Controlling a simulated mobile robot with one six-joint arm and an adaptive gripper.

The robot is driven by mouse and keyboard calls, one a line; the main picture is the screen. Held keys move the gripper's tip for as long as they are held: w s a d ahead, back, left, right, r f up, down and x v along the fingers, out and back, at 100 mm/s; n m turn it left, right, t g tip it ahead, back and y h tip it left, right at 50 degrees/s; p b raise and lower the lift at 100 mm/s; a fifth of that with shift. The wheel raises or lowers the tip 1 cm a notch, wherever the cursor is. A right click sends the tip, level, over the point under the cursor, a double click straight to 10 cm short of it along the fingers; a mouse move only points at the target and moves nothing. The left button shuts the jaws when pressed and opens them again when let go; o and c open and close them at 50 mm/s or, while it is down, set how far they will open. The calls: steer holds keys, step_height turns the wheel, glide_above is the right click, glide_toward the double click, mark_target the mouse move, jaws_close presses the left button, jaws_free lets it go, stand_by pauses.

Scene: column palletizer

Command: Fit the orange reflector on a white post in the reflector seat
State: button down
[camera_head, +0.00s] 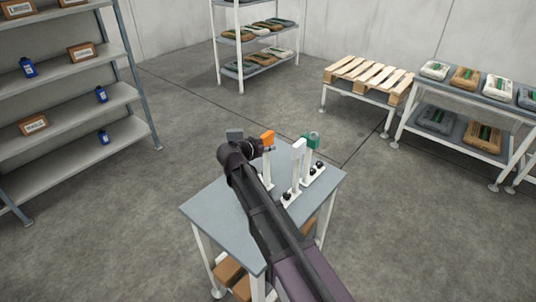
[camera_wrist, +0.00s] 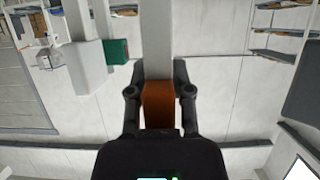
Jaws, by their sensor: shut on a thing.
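The orange reflector (camera_head: 267,137) tops a white post (camera_head: 267,170) that stands upright at the grey table. My gripper (camera_head: 260,148) reaches it from the left. In the wrist view my gripper (camera_wrist: 159,92) is shut on the orange reflector (camera_wrist: 159,105), one finger on each side, with the white post (camera_wrist: 157,40) running away from it. The post's foot is partly hidden by my arm, so I cannot tell whether it touches the table. I cannot make out the reflector seat for certain.
A white-topped post (camera_head: 298,165) and a green-topped post (camera_head: 311,142) stand close by on the right of the table (camera_head: 215,208). Black knobs sit near their feet. Shelves and a pallet (camera_head: 368,75) stand farther off.

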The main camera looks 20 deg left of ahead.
steer(key=shift+f+b, duration=0.85)
steer(key=shift+f, duration=0.35)
steer(key=c, duration=0.5)
jaws_free()
steer(key=shift+c, duration=0.2)
steer(key=shift+r, duration=0.1)
steer(key=shift+s+a+r+p, duration=0.3)
steer(key=shift+s+p, duration=0.1)
steer(key=shift+s, duration=0.2)
steer(key=p+v, duration=0.4)
steer(key=v, duration=0.6)
steer(key=shift+s, duration=0.3)
